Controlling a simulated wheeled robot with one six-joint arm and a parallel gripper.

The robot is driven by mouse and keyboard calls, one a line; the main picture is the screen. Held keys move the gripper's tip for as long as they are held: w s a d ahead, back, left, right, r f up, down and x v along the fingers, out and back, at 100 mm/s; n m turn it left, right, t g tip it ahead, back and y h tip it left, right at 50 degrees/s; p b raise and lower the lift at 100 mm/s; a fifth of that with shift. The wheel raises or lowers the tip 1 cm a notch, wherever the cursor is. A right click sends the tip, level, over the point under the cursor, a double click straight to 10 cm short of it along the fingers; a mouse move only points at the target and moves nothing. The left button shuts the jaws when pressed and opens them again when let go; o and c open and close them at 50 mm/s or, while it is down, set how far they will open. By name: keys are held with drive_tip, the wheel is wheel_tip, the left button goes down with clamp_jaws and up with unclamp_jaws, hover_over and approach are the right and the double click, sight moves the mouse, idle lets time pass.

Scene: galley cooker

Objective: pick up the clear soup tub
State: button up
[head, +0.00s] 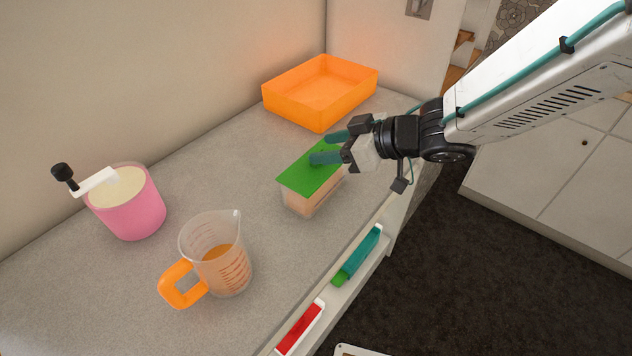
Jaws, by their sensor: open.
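The clear soup tub (301,205) stands on the grey counter, a see-through box with pinkish-orange contents. A flat green lid (297,179) covers its top. My gripper (325,148) is open, with its two teal fingers over the lid's far right part. The fingers point left across the tub. I cannot tell whether they touch the lid. The right end of the tub is partly hidden by my gripper.
An orange tray (318,92) stands behind the tub by the wall. A measuring jug (218,255) with an orange handle and a pink pot with a crank (126,202) stand to the left. The counter's front edge (340,262) is close, with teal and red items below it.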

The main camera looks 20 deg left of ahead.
drive_tip(key=x, duration=0.5)
drive_tip(key=shift+s+a, duration=0.1)
drive_tip(key=shift+s, duration=0.2)
clamp_jaws()
